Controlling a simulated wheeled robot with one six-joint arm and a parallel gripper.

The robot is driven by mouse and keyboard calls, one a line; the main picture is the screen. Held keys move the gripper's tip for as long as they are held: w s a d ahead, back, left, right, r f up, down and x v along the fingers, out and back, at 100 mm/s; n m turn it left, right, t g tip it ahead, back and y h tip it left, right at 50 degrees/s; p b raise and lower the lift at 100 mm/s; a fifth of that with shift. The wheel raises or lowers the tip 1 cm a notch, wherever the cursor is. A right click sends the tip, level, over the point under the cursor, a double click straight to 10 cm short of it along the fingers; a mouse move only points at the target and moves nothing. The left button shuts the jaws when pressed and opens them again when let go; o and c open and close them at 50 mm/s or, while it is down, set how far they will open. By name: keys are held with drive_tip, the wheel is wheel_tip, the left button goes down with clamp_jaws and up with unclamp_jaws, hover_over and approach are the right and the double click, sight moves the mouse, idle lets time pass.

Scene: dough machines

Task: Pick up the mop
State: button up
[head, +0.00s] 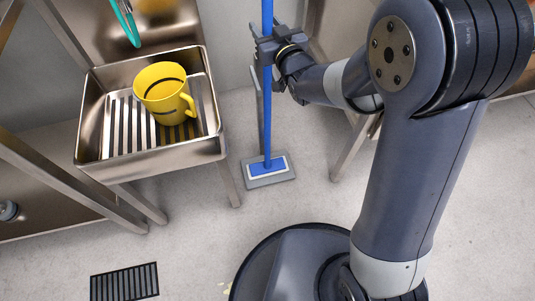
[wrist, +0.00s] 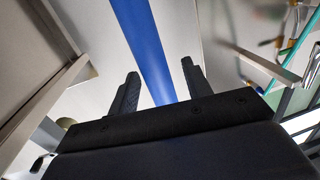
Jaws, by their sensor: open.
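The mop has a long blue handle (head: 267,110) that stands upright between the metal sink and my arm in the head view. Its flat blue and grey head (head: 268,170) rests on the floor. My gripper (head: 264,45) is at the upper part of the handle, with its fingers on either side of it. In the wrist view the blue handle (wrist: 150,50) runs up between the two dark fingertips of my gripper (wrist: 160,75). The fingers are open, with a gap visible on both sides of the handle. The top of the handle is cut off in the head view.
A teal hose (head: 128,22) hangs above. Metal table legs (head: 352,145) stand to the right. A floor drain grate (head: 124,282) lies at the lower left.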

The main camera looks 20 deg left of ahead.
sight(270, 16)
clamp_jaws()
drive_tip(key=shift+r, duration=0.2)
idle(0.5)
drive_tip(key=shift+r, duration=0.1)
drive_tip(key=shift+r+p, duration=0.6)
drive_tip(key=shift+r, duration=1)
drive_tip(key=shift+s, duration=0.1)
drive_tip(key=v, duration=1.8)
drive_tip(key=shift+p, duration=0.45)
